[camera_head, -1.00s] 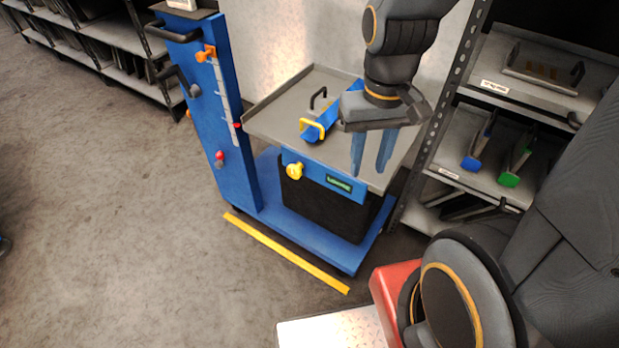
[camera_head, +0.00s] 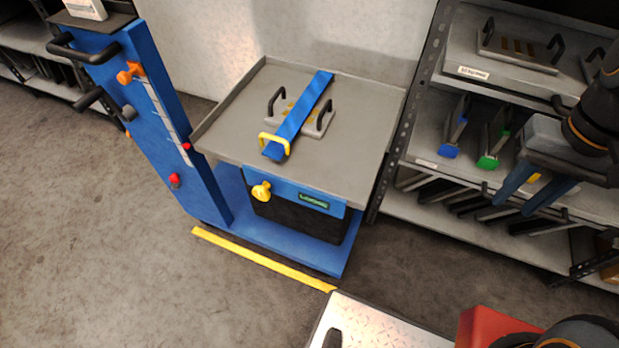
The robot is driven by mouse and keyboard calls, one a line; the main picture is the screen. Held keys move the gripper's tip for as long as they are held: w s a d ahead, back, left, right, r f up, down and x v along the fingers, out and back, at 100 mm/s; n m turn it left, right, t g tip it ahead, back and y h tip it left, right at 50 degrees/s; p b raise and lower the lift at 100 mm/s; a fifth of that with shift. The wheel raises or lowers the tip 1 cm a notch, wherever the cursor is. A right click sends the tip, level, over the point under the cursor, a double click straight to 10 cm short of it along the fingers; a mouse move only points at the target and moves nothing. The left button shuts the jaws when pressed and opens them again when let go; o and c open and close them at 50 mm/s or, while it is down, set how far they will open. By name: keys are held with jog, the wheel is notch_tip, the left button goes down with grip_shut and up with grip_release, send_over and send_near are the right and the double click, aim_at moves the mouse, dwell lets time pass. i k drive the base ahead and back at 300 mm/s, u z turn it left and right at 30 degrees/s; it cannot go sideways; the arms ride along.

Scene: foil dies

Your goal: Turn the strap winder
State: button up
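A yellow knob (camera_head: 261,190), which looks like the strap winder, sits on the blue front edge of the cart beside a small green label (camera_head: 313,201) too small to read surely. A blue strap (camera_head: 302,112) lies across the die plate (camera_head: 319,130), between its two black handles, on the cart's grey tray (camera_head: 225,125). A yellow loop (camera_head: 273,142) is at the strap's near end. My gripper (camera_head: 513,204) is at the right, in front of the shelf and well apart from the knob. Its two blue fingers are spread with nothing seen between them.
A blue upright panel (camera_head: 165,135) with black handles stands left of the cart. A shelf rack (camera_head: 415,130) with several dies is at the right. A yellow floor line (camera_head: 262,258) runs in front; the floor at left is clear.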

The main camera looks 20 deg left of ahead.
aim_at(262, 192)
jog(key=z, duration=0.35)
jog(key=k, duration=0.95)
jog(key=u, duration=1.05)
